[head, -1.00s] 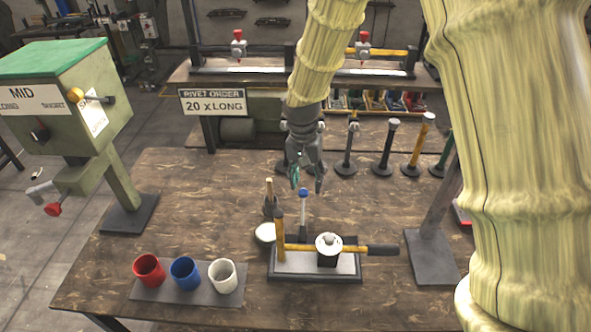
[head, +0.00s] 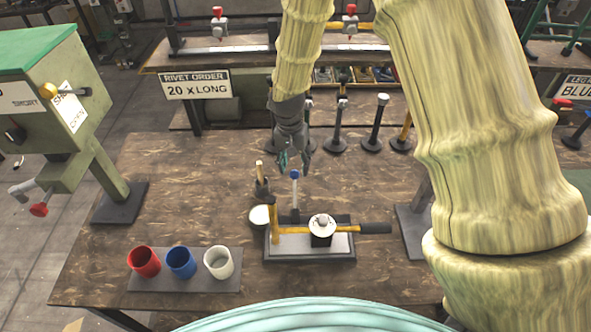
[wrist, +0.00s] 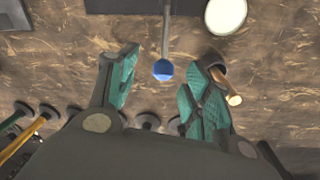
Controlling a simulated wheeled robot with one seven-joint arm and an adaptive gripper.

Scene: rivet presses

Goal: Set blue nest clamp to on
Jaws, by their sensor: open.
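The blue nest clamp is a grey lever with a blue knob (head: 295,174), standing up at the back of the nest fixture (head: 310,259) on the wooden table. In the wrist view the blue knob (wrist: 163,70) lies between the two finger lines, with its shaft running up to the dark base. My gripper (head: 294,163) is open, pointing down just above or behind the knob. In the wrist view its teal-padded fingers (wrist: 166,75) are spread to either side of the knob. I cannot tell whether a finger touches it.
A wooden-handled tool (head: 261,181) stands close left of the clamp. Red (head: 144,261), blue (head: 181,262) and white (head: 219,261) cups stand front left. Several dark-based posts (head: 372,143) stand behind.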

